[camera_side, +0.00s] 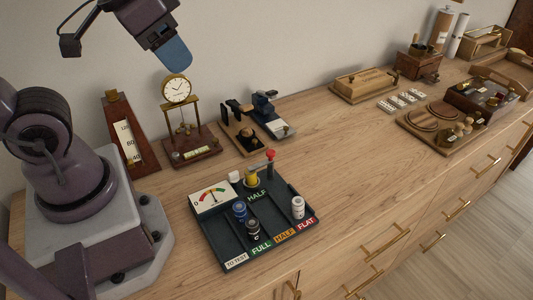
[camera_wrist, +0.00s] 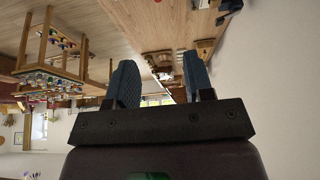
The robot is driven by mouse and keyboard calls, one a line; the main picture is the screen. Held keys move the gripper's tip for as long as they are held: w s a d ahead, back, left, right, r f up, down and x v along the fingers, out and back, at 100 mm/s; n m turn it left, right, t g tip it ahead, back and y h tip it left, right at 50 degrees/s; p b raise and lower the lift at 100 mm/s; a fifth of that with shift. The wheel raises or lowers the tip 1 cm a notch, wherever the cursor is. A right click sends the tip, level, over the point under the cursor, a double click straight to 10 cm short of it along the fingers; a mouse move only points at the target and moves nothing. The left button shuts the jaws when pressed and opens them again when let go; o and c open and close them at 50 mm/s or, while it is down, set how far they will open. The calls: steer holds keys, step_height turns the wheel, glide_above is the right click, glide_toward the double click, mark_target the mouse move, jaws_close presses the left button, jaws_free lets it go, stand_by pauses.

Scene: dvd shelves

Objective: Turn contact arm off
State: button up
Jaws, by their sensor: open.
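The contact arm looks to be the grey lever with a red knob (camera_side: 270,155) at the back of a dark battery-tester tray (camera_side: 232,255). It reaches over or beside a yellow battery (camera_side: 251,176); I cannot tell whether it touches it. A gauge (camera_side: 213,197) with a coloured scale stands at the tray's back left. My gripper (camera_side: 175,55) is high above the counter, up and left of the tray, empty. In the wrist view its two blue fingers (camera_wrist: 160,85) are apart with nothing between them. The tray is not recognizable in the wrist view.
Blue (camera_side: 240,210), black (camera_side: 253,229) and white (camera_side: 298,207) batteries stand in the tray. Behind it are a clock (camera_side: 178,92), a metronome (camera_side: 128,140) and a stapler-like device (camera_side: 268,110). Bare wood (camera_side: 350,150) lies right of the tray.

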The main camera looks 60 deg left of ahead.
steer(key=w+f+n+g, duration=0.1)
steer(key=w+f+g, duration=0.2)
steer(key=w+f, duration=0.35)
steer(key=n+g, duration=0.2)
steer(key=n, duration=0.6)
glide_toward(271, 151)
step_height(271, 151, down, 9)
steer(key=shift+r, duration=0.1)
steer(key=shift+c, duration=0.5)
jaws_close()
